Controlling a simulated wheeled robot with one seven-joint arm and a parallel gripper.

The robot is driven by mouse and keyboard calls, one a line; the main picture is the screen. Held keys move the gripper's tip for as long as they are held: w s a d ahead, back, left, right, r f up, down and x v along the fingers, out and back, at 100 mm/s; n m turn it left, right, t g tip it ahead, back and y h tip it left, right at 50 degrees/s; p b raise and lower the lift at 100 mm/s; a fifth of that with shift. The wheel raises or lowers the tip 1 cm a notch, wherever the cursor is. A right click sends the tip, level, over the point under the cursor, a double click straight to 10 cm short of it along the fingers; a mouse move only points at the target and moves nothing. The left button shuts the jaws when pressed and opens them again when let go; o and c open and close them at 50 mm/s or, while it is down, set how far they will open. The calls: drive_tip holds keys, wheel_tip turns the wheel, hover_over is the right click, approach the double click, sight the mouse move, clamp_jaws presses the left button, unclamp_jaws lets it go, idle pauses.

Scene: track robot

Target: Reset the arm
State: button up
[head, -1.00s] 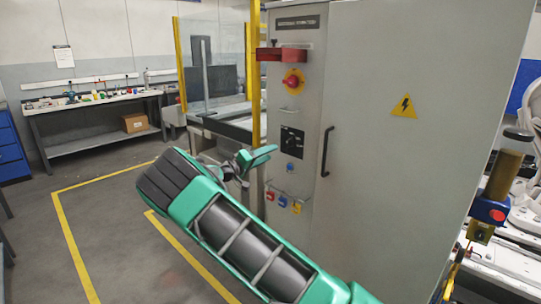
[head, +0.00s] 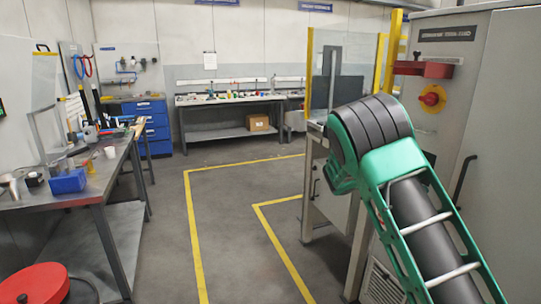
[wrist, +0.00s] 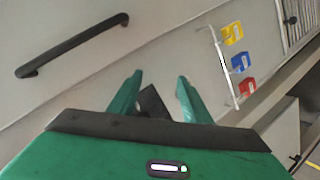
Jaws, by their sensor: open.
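My arm, green with black joint covers, reaches up from the lower right in the head view, in front of the grey cabinet (head: 490,130). My gripper (wrist: 160,77) shows in the wrist view as two green fingers. They are apart, with nothing held between them. The cabinet's grey face is beyond them. A black bar handle (wrist: 72,45) is at the upper left, and a small rail (wrist: 226,70) with yellow, blue and red padlocks is to the right of the fingers. In the head view my gripper is hidden behind my arm.
A red rotary switch (head: 432,98) and a red lock bracket (head: 424,69) are on the cabinet. A metal workbench (head: 80,185) with tools and a blue bin (head: 68,181) stands left. A red round object (head: 35,284) is lower left. The floor between is clear, with yellow lines.

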drive_tip(key=s+a+r+n+y, duration=0.1)
drive_tip(key=s+a+y, duration=0.3)
drive_tip(key=s+a, duration=0.5)
drive_tip(key=s+a+r+n+t+y, duration=0.1)
drive_tip(key=s+a+y, duration=0.3)
drive_tip(key=s, duration=0.8)
drive_tip(key=s+a+r+n+y, duration=0.1)
drive_tip(key=s+a+n+y, duration=0.1)
drive_tip(key=s+a+y, duration=0.65)
drive_tip(key=s+d+f+m+g+h, duration=0.1)
drive_tip(key=s+d+m+g, duration=0.1)
drive_tip(key=s+d, duration=0.4)
drive_tip(key=s+d+f+m+g+h, duration=0.1)
drive_tip(key=s+d+m, duration=0.3)
drive_tip(key=s, duration=0.9)
drive_tip(key=d+g+h, duration=0.1)
drive_tip(key=d, duration=0.2)
drive_tip(key=shift+s+f+m+g, duration=0.2)
drive_tip(key=shift+s+m+g, duration=0.1)
drive_tip(key=shift+s, duration=0.1)
drive_tip(key=shift+h, duration=0.25)
drive_tip(key=c, duration=0.3)
